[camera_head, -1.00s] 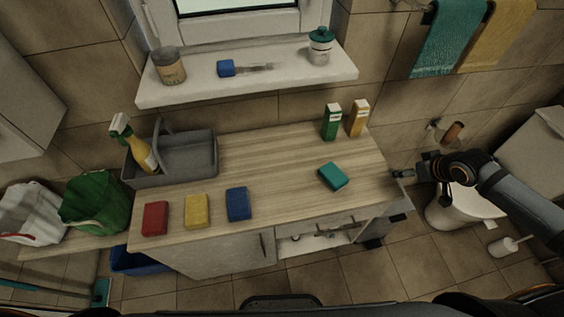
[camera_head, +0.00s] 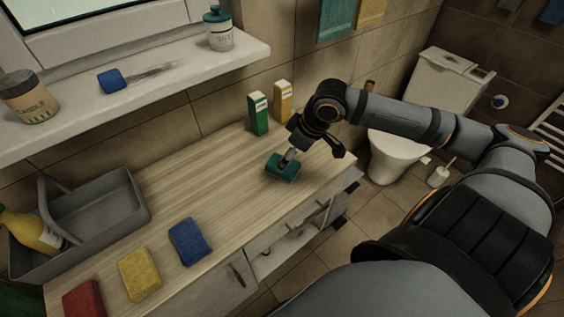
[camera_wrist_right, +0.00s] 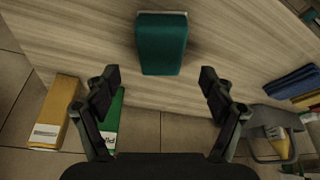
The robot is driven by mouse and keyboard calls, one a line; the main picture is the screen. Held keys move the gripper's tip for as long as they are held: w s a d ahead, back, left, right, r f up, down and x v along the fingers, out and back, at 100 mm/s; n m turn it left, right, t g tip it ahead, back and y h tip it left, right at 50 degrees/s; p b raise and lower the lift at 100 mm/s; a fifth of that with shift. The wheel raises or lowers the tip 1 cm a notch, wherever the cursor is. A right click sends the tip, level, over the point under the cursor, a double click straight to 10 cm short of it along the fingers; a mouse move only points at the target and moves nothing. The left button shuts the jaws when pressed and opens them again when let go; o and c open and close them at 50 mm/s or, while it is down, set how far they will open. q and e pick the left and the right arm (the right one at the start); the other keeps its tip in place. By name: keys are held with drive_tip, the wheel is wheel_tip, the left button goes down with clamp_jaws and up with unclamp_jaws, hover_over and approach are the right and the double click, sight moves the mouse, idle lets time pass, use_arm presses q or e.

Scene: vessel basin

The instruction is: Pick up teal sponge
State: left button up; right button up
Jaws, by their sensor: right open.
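The teal sponge (camera_head: 283,168) lies on the wooden counter near its right end. It also shows at the top middle of the right wrist view (camera_wrist_right: 162,45). My right gripper (camera_head: 288,157) is over the sponge in the head view and partly covers it. In the right wrist view my right gripper (camera_wrist_right: 160,85) has its two fingers wide apart, with nothing between them. The sponge is ahead of the fingertips there, roughly centred between them. My left gripper is in neither view.
A green box (camera_head: 258,113) and a yellow box (camera_head: 283,101) stand behind the sponge near the wall. Blue (camera_head: 189,241), yellow (camera_head: 139,273) and red (camera_head: 84,300) sponges lie to the left. A grey caddy (camera_head: 120,200) stands at far left. The counter between is clear.

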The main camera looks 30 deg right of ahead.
drive_tip(key=shift+f, duration=0.35)
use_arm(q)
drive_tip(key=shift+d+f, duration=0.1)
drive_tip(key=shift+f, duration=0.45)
use_arm(e)
drive_tip(key=shift+w+r, duration=0.1)
drive_tip(key=shift+a+f+b, duration=0.2)
drive_tip(key=shift+f+b, duration=0.25)
drive_tip(key=shift+b, duration=0.05)
drive_tip(key=b+x, duration=0.1)
drive_tip(key=x, duration=0.2)
drive_tip(key=shift+f, duration=0.1)
drive_tip(key=shift+w+f, duration=0.2)
drive_tip(key=shift+f, duration=0.25)
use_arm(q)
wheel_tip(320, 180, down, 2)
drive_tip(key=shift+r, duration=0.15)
use_arm(e)
drive_tip(key=shift+f, duration=0.25)
drive_tip(key=c, duration=0.9)
